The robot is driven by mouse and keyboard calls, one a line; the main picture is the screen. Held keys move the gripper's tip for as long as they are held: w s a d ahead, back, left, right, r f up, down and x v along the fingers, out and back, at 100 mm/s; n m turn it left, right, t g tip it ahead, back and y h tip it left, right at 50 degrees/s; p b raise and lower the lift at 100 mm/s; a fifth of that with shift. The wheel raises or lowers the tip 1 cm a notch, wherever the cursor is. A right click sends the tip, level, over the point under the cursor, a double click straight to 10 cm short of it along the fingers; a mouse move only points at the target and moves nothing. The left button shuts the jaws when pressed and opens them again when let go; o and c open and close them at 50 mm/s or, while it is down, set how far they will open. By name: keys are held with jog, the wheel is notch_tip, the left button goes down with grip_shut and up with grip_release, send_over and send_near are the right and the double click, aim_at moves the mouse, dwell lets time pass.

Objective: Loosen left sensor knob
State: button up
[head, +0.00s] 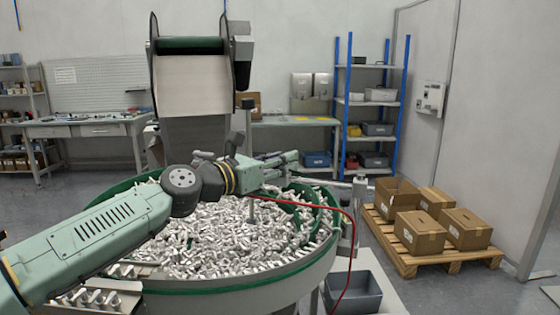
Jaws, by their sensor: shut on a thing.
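My pale green arm reaches in from the lower left across the bowl feeder (200,290). Its wrist lies over the back part of the bowl. My gripper (288,160), small in the head view, is at the far end of the arm and is shut on the left sensor knob. The knob itself is hidden by the fingers and too small to make out. A thin upright post (249,125) stands beside the wrist, and a red cable (340,207) runs from near the wrist to the right and down past the bowl's rim.
Loose white metal parts (205,235) fill the bowl. A hopper chute (194,88) stands behind it. A grey bin (353,291) is at the bowl's right. Brown boxes (465,228) sit on a pallet (415,262) farther right, with open floor around them.

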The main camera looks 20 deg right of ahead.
jog(key=c, duration=0.4)
jog(key=shift+f+n+t+y+b, duration=0.1)
jog(key=shift+n+t+y+b, duration=0.2)
jog(key=shift+t+b, duration=0.1)
jog(key=shift+t, duration=0.3)
jog(key=shift+n+t+y+b, duration=0.35)
jog(key=shift+n+t+y, duration=0.35)
jog(key=shift+n+t, duration=0.15)
jog(key=shift+n+t+y+p, duration=0.6)
jog(key=shift+n+t+y, duration=0.5)
jog(key=shift+t, duration=0.15)
jog(key=shift+n+t+y, duration=1.3)
jog(key=shift+n+y, duration=0.05)
jog(key=shift+y, duration=0.35)
jog(key=shift+w, duration=0.1)
